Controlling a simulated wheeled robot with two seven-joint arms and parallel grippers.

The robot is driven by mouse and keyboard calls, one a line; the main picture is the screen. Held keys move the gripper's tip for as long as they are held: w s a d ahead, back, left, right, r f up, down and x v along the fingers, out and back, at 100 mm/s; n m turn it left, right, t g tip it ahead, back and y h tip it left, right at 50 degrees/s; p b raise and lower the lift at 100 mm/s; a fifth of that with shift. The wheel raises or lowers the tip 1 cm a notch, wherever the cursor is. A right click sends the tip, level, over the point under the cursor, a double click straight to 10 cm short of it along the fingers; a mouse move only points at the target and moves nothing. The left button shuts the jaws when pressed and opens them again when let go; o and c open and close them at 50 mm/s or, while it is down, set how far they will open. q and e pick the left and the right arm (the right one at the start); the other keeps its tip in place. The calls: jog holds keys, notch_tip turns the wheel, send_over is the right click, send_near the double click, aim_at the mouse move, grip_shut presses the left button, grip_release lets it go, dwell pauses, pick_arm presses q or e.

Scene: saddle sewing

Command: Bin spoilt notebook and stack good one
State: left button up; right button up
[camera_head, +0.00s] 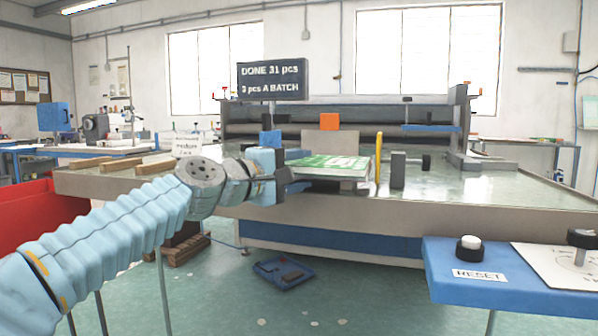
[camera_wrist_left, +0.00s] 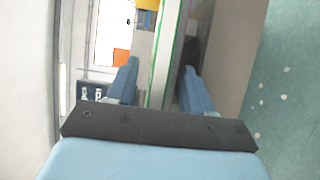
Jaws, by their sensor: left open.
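A notebook with a green and white cover (camera_head: 330,162) lies flat near the front edge of the grey machine table (camera_head: 480,187). Pale layers show beneath it; I cannot tell whether these are more notebooks. I cannot tell whether it is spoilt or good. My left gripper (camera_head: 288,172) is at the notebook's left end, open. In the left wrist view my gripper (camera_wrist_left: 160,85) has its two blue fingers on either side of a white and green edge (camera_wrist_left: 163,60); contact is not clear. The right gripper is not in view.
A red bin (camera_head: 30,215) stands at the left. Wooden blocks (camera_head: 120,165) lie on the table's left part. A dark post (camera_head: 398,170) and a yellow upright (camera_head: 378,157) stand right of the notebook. A blue stand with a RESET button (camera_head: 469,245) is at front right.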

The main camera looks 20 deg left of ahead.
pick_arm(q)
jog(key=shift+s+a+b, duration=0.1)
jog(key=shift+s+b, duration=0.75)
jog(key=shift+s, duration=1.4)
jog(key=shift+s+b, duration=0.65)
jog(key=shift+s, duration=1.85)
